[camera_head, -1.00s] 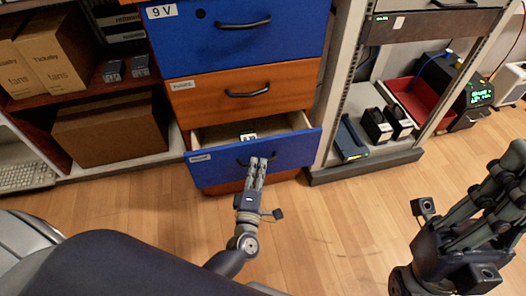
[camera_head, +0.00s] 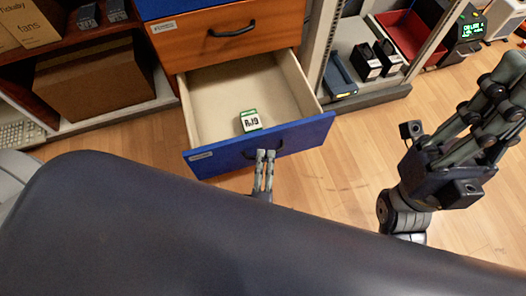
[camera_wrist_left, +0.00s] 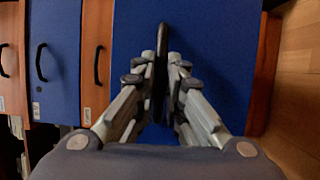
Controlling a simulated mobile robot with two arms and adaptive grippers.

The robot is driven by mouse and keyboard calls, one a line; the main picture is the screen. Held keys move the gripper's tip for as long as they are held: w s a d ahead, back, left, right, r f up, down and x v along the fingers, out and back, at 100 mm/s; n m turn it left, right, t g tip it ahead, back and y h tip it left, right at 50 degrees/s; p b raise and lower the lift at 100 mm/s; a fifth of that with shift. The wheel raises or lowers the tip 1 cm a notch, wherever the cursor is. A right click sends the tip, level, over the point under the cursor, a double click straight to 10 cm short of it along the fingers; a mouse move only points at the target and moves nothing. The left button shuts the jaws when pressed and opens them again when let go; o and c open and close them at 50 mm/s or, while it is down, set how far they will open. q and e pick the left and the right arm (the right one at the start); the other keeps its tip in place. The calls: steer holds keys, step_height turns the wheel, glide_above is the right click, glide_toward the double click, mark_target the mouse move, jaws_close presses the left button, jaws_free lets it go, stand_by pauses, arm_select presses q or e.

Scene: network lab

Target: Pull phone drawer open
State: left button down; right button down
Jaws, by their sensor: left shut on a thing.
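The phone drawer (camera_head: 305,134) is the low blue-fronted drawer of the cabinet, and it stands well open. Its pale inside shows, with a small green and white box marked R-J9 (camera_head: 250,120) near the front. My left gripper (camera_head: 265,156) is at the middle of the drawer front, shut on the dark handle (camera_wrist_left: 162,50), as the left wrist view shows. The handle lies between the two fingers (camera_wrist_left: 167,62). My right gripper (camera_head: 490,110) is raised at the right, away from the drawer, with its fingers seen from the side.
An orange drawer (camera_head: 228,38) above is closed. A shelf with a brown box (camera_head: 95,85) stands at the left. A rack with black units (camera_head: 366,62) and a red tray (camera_head: 412,35) stands at the right. The wooden floor (camera_head: 320,185) before the drawer is clear.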

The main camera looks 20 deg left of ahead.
stand_by(0.3)
arm_select(q)
steer(key=c, duration=1.7)
jaws_free()
steer(key=shift+o, duration=0.2)
steer(key=v, duration=0.7)
steer(key=shift+s, duration=0.35)
steer(key=shift+f, duration=0.1)
